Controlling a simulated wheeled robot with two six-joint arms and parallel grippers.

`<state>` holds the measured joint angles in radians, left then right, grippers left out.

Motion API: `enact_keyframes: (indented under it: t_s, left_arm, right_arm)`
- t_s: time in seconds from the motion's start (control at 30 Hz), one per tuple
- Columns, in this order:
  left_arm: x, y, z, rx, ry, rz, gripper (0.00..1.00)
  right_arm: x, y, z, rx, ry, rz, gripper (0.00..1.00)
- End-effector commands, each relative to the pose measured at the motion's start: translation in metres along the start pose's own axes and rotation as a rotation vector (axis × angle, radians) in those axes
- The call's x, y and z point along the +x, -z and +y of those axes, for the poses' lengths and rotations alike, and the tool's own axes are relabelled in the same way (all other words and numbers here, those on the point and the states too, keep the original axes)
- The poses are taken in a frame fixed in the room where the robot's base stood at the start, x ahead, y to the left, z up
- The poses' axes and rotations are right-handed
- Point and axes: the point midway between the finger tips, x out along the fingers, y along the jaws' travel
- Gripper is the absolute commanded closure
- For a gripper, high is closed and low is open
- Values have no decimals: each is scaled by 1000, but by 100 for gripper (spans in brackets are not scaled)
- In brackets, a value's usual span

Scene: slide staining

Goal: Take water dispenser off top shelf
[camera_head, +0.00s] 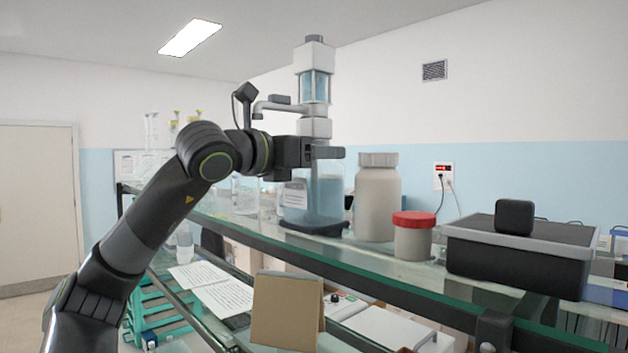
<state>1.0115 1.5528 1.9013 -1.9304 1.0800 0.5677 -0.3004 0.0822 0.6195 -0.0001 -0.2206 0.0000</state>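The water dispenser (325,198) is a clear bottle with blue liquid, a white label, a dark base and a tall grey-white pump head with a spout to the left. It stands upright on the glass top shelf (425,277). My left gripper (328,153) is at the dispenser's upper body, just below the pump collar, with a finger across its front. The far finger is hidden, so I cannot tell whether it grips. My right gripper is out of view.
Right of the dispenser stand a large beige bottle (377,200), a red-lidded jar (413,240) and a black box (515,262) with a small dark device on it. Other glassware is behind my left arm. A cardboard piece (286,312) and papers (222,297) sit lower down.

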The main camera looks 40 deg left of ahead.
Motion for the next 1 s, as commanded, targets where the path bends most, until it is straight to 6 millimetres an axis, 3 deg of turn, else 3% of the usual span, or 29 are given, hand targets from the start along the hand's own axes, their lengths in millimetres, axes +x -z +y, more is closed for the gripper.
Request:
enact_keyframes:
  t_s: [0.03,0.27,0.77,0.83,1.0]
  left_arm:
    - [0,0,0,0,0,0,43]
    - [0,0,0,0,0,1,72]
    - [0,-2,0,-1,1,3,78]
    - [0,-4,0,-1,1,2,84]
    - [0,-19,0,-2,2,-3,84]
  right_arm:
    - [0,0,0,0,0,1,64]
    - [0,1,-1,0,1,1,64]
    - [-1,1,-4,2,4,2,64]
    - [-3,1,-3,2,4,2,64]
    - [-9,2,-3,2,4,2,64]
